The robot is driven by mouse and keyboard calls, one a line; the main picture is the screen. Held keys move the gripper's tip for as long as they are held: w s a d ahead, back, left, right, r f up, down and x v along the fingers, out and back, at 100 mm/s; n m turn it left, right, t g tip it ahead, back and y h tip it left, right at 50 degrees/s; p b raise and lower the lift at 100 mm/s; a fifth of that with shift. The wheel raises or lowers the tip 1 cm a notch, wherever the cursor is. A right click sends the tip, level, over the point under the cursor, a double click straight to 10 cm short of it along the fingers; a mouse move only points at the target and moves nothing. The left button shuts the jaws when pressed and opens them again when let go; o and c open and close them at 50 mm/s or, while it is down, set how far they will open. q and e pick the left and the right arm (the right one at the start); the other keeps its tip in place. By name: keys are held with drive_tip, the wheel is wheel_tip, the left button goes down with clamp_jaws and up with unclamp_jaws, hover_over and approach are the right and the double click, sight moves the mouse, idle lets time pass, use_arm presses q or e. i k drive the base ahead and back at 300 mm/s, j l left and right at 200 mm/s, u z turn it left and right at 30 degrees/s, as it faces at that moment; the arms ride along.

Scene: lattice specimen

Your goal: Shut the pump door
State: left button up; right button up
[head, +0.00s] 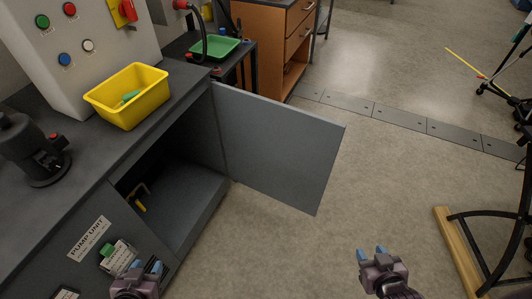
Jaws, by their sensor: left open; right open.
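The pump door (278,143) is a flat grey panel standing wide open, swung out from the dark grey cabinet over the floor. Its hinge side is at the far edge of the cabinet opening. The open compartment (180,200) shows a yellow handle-like part inside. A "PUMP UNIT" label (90,238) is on the cabinet front. My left gripper (148,268) is open, low in the view in front of the cabinet's label panel. My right gripper (371,254) is open and empty above the floor, nearer than the door and to its right, apart from it.
A yellow bin (128,96) and a black device (34,150) stand on the cabinet top. A green tray (214,48) sits behind. A wooden-footed stand (458,250) is at the right. The floor between door and stand is clear.

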sight(287, 154)
drive_tip(key=i+l+u, duration=0.1)
drive_tip(key=l+u, duration=0.3)
drive_tip(key=l, duration=0.45)
drive_tip(key=l+u, duration=0.45)
drive_tip(key=l, duration=0.4)
drive_tip(key=l+u, duration=0.4)
drive_tip(key=l, duration=0.45)
drive_tip(key=l+u, duration=0.35)
drive_tip(key=l, duration=0.5)
drive_tip(key=i+l+u, duration=0.2)
drive_tip(key=l, duration=0.25)
drive_tip(key=l+u, duration=0.2)
drive_tip(key=l, duration=0.2)
drive_tip(key=i+l+u, duration=0.1)
drive_tip(key=l+u, duration=0.2)
drive_tip(key=l, duration=0.25)
drive_tip(key=l+u, duration=0.3)
drive_tip(key=l, duration=0.25)
drive_tip(key=i, duration=0.05)
